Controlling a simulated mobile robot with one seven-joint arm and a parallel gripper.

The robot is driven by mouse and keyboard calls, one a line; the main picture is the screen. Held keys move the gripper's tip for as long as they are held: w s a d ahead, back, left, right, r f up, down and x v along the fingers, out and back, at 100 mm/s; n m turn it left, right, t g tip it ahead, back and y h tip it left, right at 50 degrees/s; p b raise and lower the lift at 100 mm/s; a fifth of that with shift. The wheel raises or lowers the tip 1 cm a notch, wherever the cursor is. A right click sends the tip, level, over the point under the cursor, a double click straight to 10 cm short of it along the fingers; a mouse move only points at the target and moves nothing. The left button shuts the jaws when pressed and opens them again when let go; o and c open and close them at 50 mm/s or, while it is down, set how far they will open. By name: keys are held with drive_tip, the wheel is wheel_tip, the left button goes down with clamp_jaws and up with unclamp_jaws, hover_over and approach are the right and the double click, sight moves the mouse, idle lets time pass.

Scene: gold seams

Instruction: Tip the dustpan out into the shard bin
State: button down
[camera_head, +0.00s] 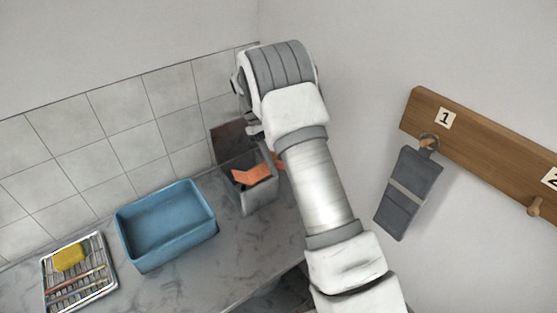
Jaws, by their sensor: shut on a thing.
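My gripper (254,129) shows only in part at the left of my arm's wrist, above the grey bin. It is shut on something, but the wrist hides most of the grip. A dark brown flat panel (229,143) stands steeply just below and left of the fingers; it may be the dustpan, but I cannot tell for sure. The grey open-topped shard bin (264,198) stands on the counter below. Angular orange pieces (252,175) show at its mouth, partly behind my arm; I cannot tell whether all of them lie inside.
A blue tub (168,246) stands left of the bin. A wire rack (101,270) with a yellow sponge (70,257) and thin sticks is at the far left. A wooden peg rail (480,142) holds a grey hanging item (409,192) on the right wall. The tiled wall is close behind.

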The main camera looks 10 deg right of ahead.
drive_tip(key=shift+w+a+r+g+h+p, duration=0.25)
drive_tip(key=shift+w+r+g+p, duration=0.3)
drive_tip(key=shift+p, duration=0.65)
drive_tip(key=shift+w+a+r+g+h+p, duration=0.15)
drive_tip(key=shift+w+a+r+g+p, duration=0.2)
drive_tip(key=shift+r+p, duration=0.55)
drive_tip(key=shift+w+a+g+h+p, duration=0.1)
drive_tip(key=shift+w+g+h+p, duration=0.25)
drive_tip(key=shift+w, duration=0.35)
drive_tip(key=shift+a+r, duration=0.1)
drive_tip(key=shift+r, duration=0.05)
drive_tip(key=shift+w+g, duration=0.1)
drive_tip(key=shift+g, duration=0.15)
drive_tip(key=shift+r+p, duration=0.45)
drive_tip(key=shift+r, duration=0.05)
drive_tip(key=shift+f, duration=0.1)
